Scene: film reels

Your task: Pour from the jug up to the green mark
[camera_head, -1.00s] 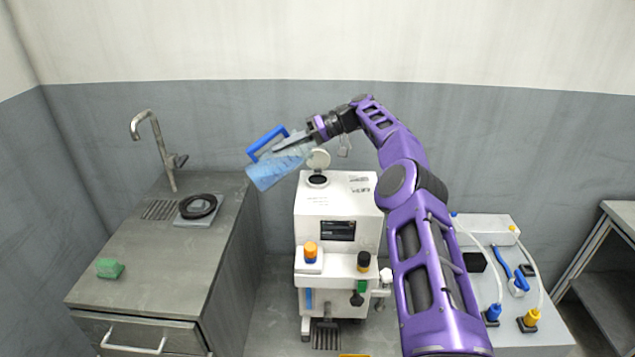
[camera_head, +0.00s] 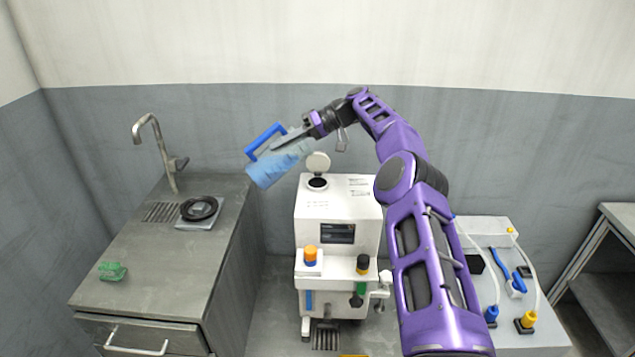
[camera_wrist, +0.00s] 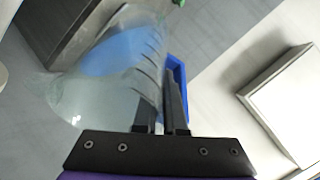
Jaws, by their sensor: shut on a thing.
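My gripper (camera_head: 300,133) is shut on the jug (camera_head: 272,172), a clear vessel with a blue handle (camera_head: 264,141) and blue liquid in it. The jug is tilted, held in the air to the upper left of the white machine (camera_head: 338,208). The machine's round lid (camera_head: 318,163) stands open beside a dark filler opening (camera_head: 317,183). In the wrist view the jug (camera_wrist: 100,85) fills the left, with the gripper fingers (camera_wrist: 162,118) at its handle side. No stream of liquid shows. I cannot make out a green mark.
A grey counter (camera_head: 130,240) at left holds a tap (camera_head: 160,150), a black coil (camera_head: 198,208) and a green object (camera_head: 112,271). A white bench (camera_head: 545,335) with tubes stands at right. A metal shelf (camera_head: 620,225) is at far right.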

